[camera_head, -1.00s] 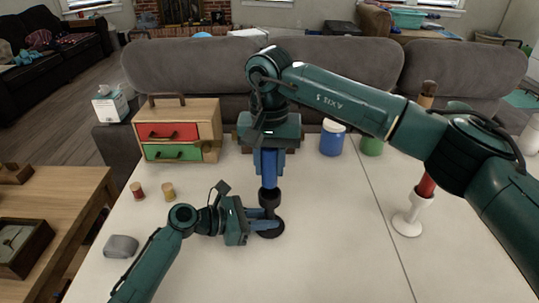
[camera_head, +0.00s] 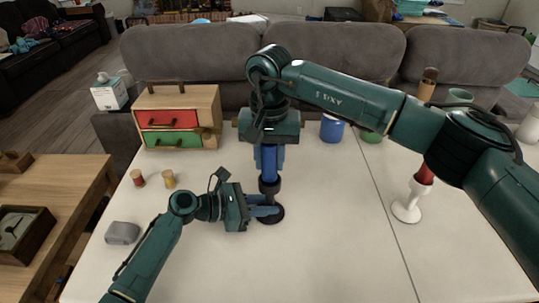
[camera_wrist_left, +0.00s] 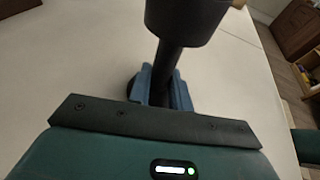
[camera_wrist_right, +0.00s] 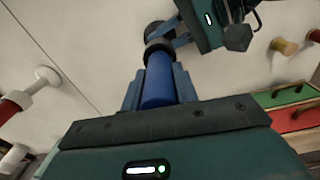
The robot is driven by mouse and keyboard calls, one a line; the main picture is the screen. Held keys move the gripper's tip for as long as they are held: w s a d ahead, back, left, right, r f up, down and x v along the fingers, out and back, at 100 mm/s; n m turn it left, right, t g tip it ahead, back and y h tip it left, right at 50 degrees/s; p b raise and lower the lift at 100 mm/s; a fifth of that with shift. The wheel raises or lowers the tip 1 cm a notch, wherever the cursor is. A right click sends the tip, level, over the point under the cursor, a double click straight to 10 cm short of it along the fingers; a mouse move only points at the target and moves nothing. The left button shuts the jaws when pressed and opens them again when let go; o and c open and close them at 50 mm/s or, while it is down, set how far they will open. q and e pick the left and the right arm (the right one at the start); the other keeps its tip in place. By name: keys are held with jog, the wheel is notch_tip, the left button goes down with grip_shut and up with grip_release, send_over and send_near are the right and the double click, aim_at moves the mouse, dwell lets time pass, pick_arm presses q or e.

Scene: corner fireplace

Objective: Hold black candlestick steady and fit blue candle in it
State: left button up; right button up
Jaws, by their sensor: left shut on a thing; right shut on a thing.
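The black candlestick (camera_head: 269,187) stands upright on the white table. My left gripper (camera_head: 266,211) is shut on its stem from the left, above the round base; the left wrist view shows the stem (camera_wrist_left: 167,72) between the blue fingers, under the wide cup (camera_wrist_left: 185,18). The blue candle (camera_head: 268,160) is upright, right above the candlestick. My right gripper (camera_head: 269,150) is shut on it from above. In the right wrist view, the candle (camera_wrist_right: 158,82) meets the candlestick cup (camera_wrist_right: 157,48); how deep it sits is hidden.
A white candlestick (camera_head: 407,209) with a red candle stands at the right, below my right arm. A small drawer cabinet (camera_head: 211,105), two small spools (camera_head: 138,178) and a grey object (camera_head: 122,233) are at the left. A blue jar (camera_head: 331,129) stands behind. The front middle is clear.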

jog(key=shift+f, duration=1.35)
jog(key=o, duration=1.1)
jog(key=shift+c, duration=0.2)
notch_tip(320, 180, up, 12)
jog(key=shift+r, duration=0.1)
pick_arm(q)
jog(key=o, duration=0.9)
jog(key=shift+c, duration=0.2)
jog(key=shift+o, duration=0.4)
jog(key=o, duration=0.5)
jog(key=shift+c, duration=0.2)
